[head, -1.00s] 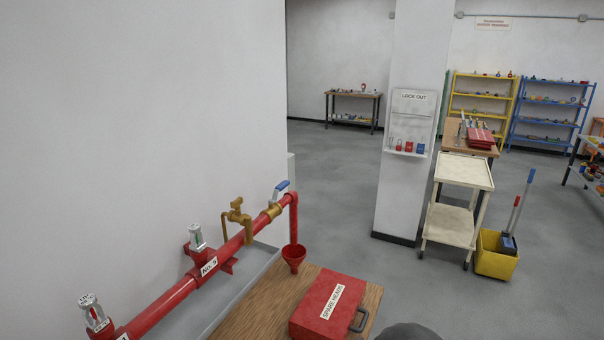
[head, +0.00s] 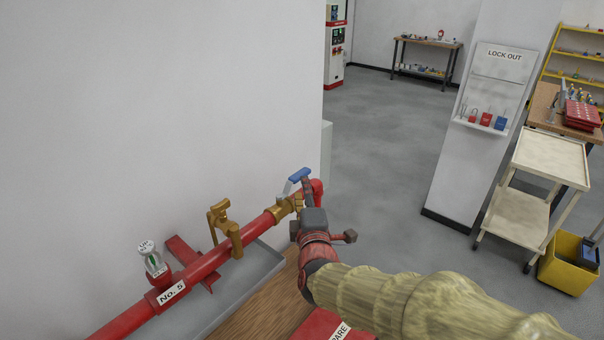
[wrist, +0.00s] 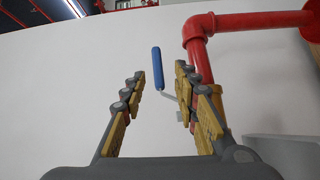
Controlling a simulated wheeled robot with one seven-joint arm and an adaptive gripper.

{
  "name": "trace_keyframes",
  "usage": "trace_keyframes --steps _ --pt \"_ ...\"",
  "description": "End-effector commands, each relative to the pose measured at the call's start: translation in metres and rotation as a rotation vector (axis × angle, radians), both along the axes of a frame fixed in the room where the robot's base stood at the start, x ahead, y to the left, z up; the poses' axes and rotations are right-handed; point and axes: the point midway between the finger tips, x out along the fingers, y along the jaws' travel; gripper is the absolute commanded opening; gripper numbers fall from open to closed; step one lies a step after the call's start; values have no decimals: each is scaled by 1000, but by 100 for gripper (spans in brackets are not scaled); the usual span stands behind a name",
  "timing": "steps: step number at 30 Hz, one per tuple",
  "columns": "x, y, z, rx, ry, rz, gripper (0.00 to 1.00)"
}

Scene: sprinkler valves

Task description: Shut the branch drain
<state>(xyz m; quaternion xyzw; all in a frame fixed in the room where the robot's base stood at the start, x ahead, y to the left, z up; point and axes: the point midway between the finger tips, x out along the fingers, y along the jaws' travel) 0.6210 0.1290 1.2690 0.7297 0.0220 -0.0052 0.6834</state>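The drain valve has a blue lever handle (head: 299,175) on a grey stem and a brass body (head: 284,208), near the end of the red branch pipe (head: 207,264). In the head view the handle points roughly along the pipe. My gripper (head: 306,190) is beside the valve, partly covering the pipe end. In the wrist view my gripper (wrist: 160,74) is open, its fingers on either side of the blue handle (wrist: 157,68), with visible gaps. I cannot tell whether the handle is between the fingertips or beyond them.
A brass test valve (head: 225,228) and a sight glass (head: 152,257) are on the pipe above a grey tray (head: 262,272). A red box (head: 325,327) sits on the wooden bench, partly behind my arm. A lock-out board (head: 497,85) and white cart (head: 548,157) stand right.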

Motion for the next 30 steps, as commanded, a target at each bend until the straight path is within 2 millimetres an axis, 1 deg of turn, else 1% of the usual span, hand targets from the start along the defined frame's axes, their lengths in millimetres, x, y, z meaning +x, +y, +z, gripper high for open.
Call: trace_keyframes --steps 5,8,15,19,24,30 --pt "7 0 0 -65 -38 -21 30" --pt "18 0 -1 -69 -40 -23 30" --pt "55 -1 -1 -68 -39 -22 30" --pt "71 0 0 -67 -38 -21 30" --pt "80 0 0 -66 -38 -21 30" --pt "81 0 1 -66 -39 -20 30"
